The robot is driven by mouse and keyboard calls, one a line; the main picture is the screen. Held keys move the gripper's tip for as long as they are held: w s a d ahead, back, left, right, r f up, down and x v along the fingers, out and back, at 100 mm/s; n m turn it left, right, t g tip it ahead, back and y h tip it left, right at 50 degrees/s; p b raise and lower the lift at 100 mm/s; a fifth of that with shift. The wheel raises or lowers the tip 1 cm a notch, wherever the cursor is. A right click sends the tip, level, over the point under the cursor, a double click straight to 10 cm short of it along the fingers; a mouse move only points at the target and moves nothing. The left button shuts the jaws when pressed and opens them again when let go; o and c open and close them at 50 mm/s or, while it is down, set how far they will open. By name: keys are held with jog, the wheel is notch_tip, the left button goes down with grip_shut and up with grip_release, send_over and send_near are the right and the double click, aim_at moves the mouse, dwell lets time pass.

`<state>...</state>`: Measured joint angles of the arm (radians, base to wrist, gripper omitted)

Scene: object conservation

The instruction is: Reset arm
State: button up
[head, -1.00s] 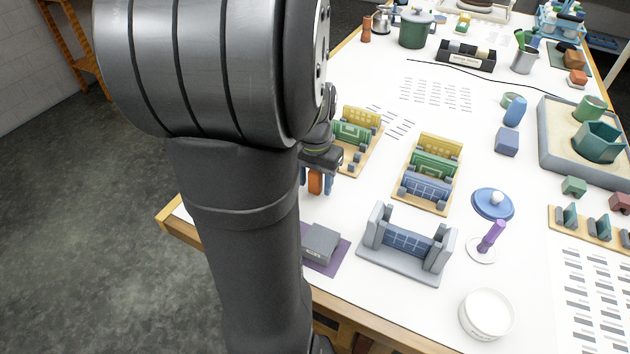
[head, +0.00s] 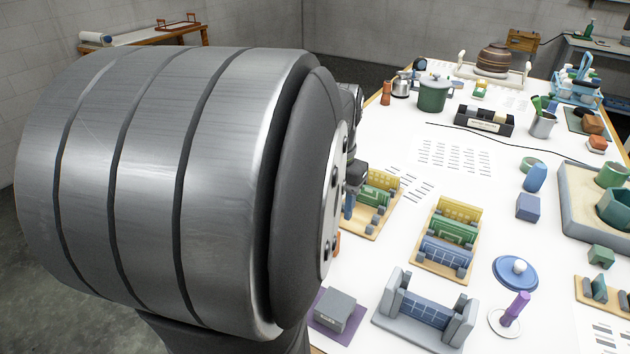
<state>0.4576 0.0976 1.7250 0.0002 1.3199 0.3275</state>
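My arm's large grey link fills the left half of the head view and hides most of my gripper (head: 350,203). Only a dark wrist part and a blue finger show past the link's right edge, left of the yellow and green panel rack (head: 374,196). Whether the fingers are open or shut is hidden. A sliver of an orange thing (head: 337,244) shows below the finger at the link's edge. I cannot tell whether the gripper touches it.
A grey block (head: 334,309) on a purple mat, a grey frame with a blue panel (head: 425,312) and a second panel rack (head: 447,240) stand right of the arm. A blue disc with a knob (head: 515,271) and a purple post (head: 515,308) stand farther right. White table shows between them.

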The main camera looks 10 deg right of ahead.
notch_tip(320, 180, down, 13)
jog(key=shift+r, duration=0.2)
notch_tip(320, 180, up, 3)
jog(key=shift+r, duration=0.7)
